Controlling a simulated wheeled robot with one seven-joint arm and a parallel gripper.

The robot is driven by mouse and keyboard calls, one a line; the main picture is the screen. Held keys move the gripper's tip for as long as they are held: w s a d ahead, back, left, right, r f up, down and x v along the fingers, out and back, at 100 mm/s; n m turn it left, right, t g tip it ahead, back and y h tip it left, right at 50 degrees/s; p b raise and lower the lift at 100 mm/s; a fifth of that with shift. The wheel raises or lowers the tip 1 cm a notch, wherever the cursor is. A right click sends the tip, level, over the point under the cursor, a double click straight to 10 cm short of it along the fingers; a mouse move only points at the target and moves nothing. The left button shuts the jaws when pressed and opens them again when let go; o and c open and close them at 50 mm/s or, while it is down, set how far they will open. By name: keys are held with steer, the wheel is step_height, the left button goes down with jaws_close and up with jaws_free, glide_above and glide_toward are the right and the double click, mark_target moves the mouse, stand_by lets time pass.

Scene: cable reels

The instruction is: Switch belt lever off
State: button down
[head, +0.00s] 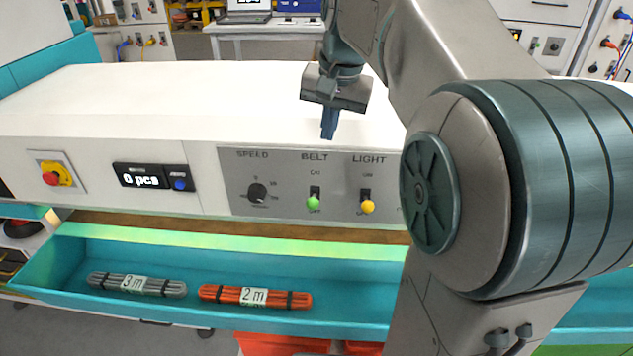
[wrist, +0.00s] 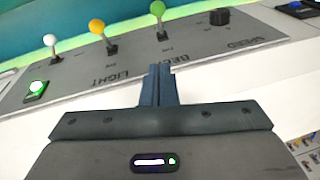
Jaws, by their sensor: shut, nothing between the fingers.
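The belt lever (head: 313,203) has a green knob and stands under the word BELT on the grey control panel (head: 235,178). Its knob appears low in the head view, close to the lower label, but its exact tilt is hard to tell. In the wrist view, where the panel is upside down, the green belt lever (wrist: 160,8) is at the top, beyond the fingertips. My gripper (head: 329,134) is shut and empty, pointing down above the panel's top edge, apart from the lever. Its closed fingers (wrist: 158,70) also show in the wrist view.
The yellow light lever (head: 368,206) is right of the belt lever, and the black speed knob (head: 257,192) is left. A red stop button (head: 51,178) and a counter display (head: 140,176) are further left. A teal tray (head: 190,315) holding cable bundles lies below.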

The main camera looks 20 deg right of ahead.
glide_above(314, 199)
steer(key=w+d, duration=0.2)
steer(key=w, duration=0.1)
steer(key=f, duration=0.9)
steer(key=shift+s+d+f, duration=0.2)
steer(key=shift+s+f, duration=0.05)
steer(key=f, duration=0.1)
steer(key=s+a+f, duration=0.1)
steer(key=f, duration=0.1)
steer(key=shift+s+a+f, duration=0.25)
steer(key=shift+s+a, duration=0.05)
steer(key=shift+s, duration=0.1)
